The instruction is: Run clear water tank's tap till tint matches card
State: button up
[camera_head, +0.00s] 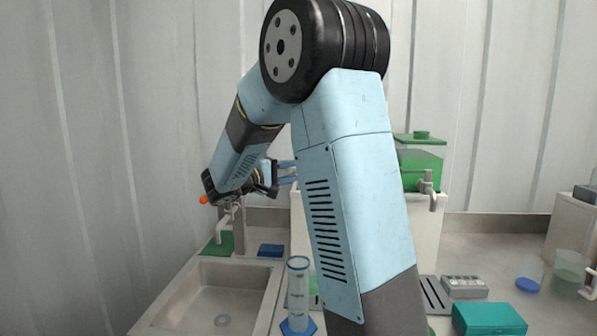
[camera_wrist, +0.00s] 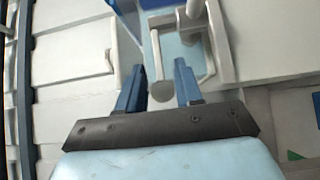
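In the head view, my gripper (camera_head: 291,173) reaches over the back shelf, mostly behind my arm. In the wrist view, my gripper (camera_wrist: 159,72) has its two blue fingers apart. A pale lever with a rounded end (camera_wrist: 161,91) lies between them in the picture; contact cannot be told. Behind it is a pale blue, see-through tank (camera_wrist: 176,52) with a white frame. In the head view, a tank of green liquid (camera_head: 420,171) with a grey tap (camera_head: 428,187) stands on the white shelf. A clear cylinder (camera_head: 298,286) with a blue foot stands beside the sink. I cannot identify the card.
A steel sink (camera_head: 180,318) with a tap (camera_head: 223,217) is at the left. At the right are a teal box (camera_head: 489,319), a grey device (camera_head: 465,287), a blue-capped vessel (camera_head: 528,284) and a clear beaker (camera_head: 569,274). My arm hides the middle of the bench.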

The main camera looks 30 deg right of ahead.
jog(key=shift+x, duration=1.8)
grip_shut()
